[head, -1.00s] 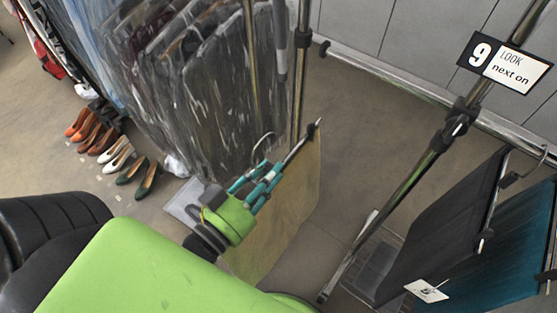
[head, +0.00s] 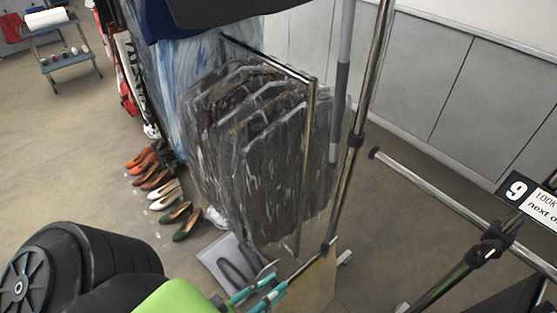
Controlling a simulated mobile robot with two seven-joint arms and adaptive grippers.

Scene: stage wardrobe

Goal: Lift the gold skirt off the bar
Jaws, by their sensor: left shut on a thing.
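The gold skirt (head: 312,288) shows at the bottom middle of the head view as a flat tan panel, cut off by the lower edge. It hangs from a hanger whose dark clip end is near the foot of an upright post. The hanger's hook (head: 267,268) shows no bar through it. My left gripper (head: 262,294), with teal fingers, is shut on the skirt's hanger just below the hook. The bar (head: 440,202) of the rack runs clear of the skirt, up and to the right. My right gripper is not in view.
Plastic-covered garments (head: 265,150) hang on a rail behind the skirt. Several pairs of shoes (head: 165,192) stand on the floor to the left. A number 9 sign (head: 533,203) is on the rack at right. A small trolley (head: 62,45) stands far left.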

